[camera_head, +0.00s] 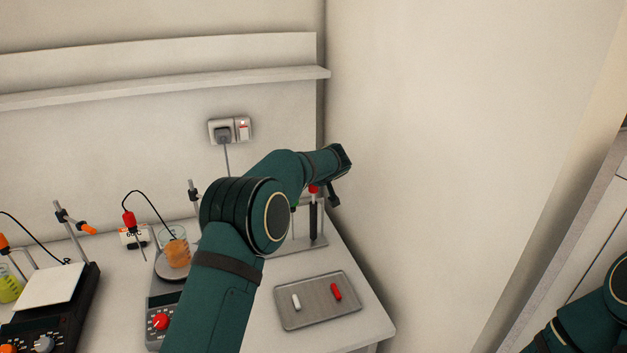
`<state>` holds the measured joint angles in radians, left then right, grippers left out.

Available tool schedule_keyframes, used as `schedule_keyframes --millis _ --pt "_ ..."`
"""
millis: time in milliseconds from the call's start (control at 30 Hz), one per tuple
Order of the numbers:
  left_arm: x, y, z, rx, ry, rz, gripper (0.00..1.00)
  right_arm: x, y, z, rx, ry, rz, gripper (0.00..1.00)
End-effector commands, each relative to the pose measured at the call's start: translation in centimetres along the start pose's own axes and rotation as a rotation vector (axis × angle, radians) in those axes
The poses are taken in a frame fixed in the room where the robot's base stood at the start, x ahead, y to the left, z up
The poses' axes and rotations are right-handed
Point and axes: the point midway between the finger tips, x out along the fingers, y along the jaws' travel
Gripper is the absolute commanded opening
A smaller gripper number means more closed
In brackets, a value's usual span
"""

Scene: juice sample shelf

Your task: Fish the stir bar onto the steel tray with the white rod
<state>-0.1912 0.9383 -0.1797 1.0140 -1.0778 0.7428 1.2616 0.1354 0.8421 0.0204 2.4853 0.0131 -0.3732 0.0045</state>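The steel tray (318,318) lies on the bench at the front right. A small white bar (296,302) and a small red bar (336,291) lie apart on it. No white rod can be made out. A dark rod with a red top (314,218) stands upright in a stand behind the tray, partly hidden by my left arm. My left gripper (334,196) is above and behind the tray, close to that stand. Only a dark finger part shows, so its opening is unclear. My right gripper is out of view; only part of that arm shows at bottom right.
A beaker of orange liquid (176,252) stands on a stirrer (160,300) left of my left arm. A probe on a clamp stand hangs near it. Another stirrer (50,288) and a yellow-filled beaker (8,285) are further left. A wall closes the right side.

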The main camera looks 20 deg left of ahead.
Motion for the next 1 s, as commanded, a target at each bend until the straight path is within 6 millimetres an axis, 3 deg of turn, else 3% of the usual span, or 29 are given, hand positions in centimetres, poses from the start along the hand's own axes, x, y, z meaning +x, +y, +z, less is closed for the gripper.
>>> schedule_keyframes --millis 1000 --pt "-0.66 0.00 -0.74 -0.001 0.000 0.000 0.00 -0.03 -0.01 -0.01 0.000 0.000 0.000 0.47"
